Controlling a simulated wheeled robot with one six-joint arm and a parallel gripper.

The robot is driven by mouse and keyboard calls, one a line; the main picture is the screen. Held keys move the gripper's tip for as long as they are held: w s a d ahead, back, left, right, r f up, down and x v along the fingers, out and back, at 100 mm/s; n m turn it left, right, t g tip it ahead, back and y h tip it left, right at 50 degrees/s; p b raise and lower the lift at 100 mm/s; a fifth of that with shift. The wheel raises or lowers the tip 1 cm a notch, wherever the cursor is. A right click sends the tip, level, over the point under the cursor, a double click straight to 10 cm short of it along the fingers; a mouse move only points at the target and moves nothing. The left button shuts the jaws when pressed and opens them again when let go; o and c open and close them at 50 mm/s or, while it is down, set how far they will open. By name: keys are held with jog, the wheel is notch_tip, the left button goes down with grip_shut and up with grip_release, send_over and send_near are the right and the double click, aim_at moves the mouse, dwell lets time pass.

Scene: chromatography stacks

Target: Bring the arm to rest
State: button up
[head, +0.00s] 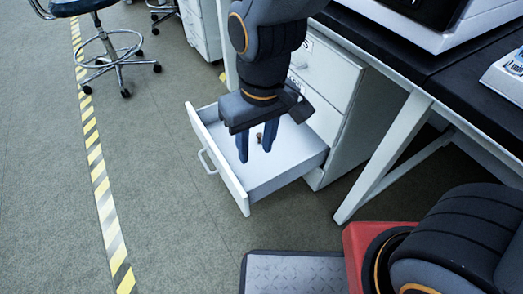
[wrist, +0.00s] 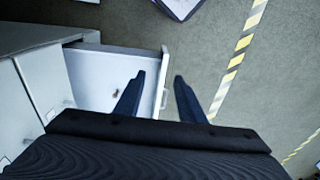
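My gripper (head: 257,150) hangs pointing down over an open drawer (head: 290,172) in the head view. Its two blue fingers are apart with nothing visible between them, and they also show spread in the wrist view (wrist: 158,98). The drawer is pulled out of a white cabinet (head: 335,75) under the bench. A small brown object (head: 259,137) shows in the drawer area, partly behind the fingers. It also shows lying in the drawer in the wrist view (wrist: 115,92). I cannot tell what it is.
A black-topped bench (head: 470,90) with white legs stands at right, bearing equipment. A stool (head: 108,50) stands at upper left. Yellow-striped floor tape (head: 100,180) runs along the left. The grey floor between the tape and the drawer is clear.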

jog(key=s, duration=0.1)
jog(key=s+d+r, duration=0.1)
jog(key=s, duration=0.1)
jog(key=shift+d+r, duration=0.2)
dwell(1.3)
jog(key=d+r+m+p, duration=0.3)
jog(key=d+r+p, duration=0.7)
jog(key=r+p, duration=0.3)
jog(key=d+r+m+h+p, duration=0.1)
jog(key=d+r+m+p, duration=0.3)
jog(key=d+r+p, duration=0.6)
notch_tip(320, 180, up, 4)
jog(key=p, duration=0.4)
jog(key=shift+d+p, duration=0.35)
jog(key=shift+p, duration=0.05)
jog(key=shift+c, duration=0.2)
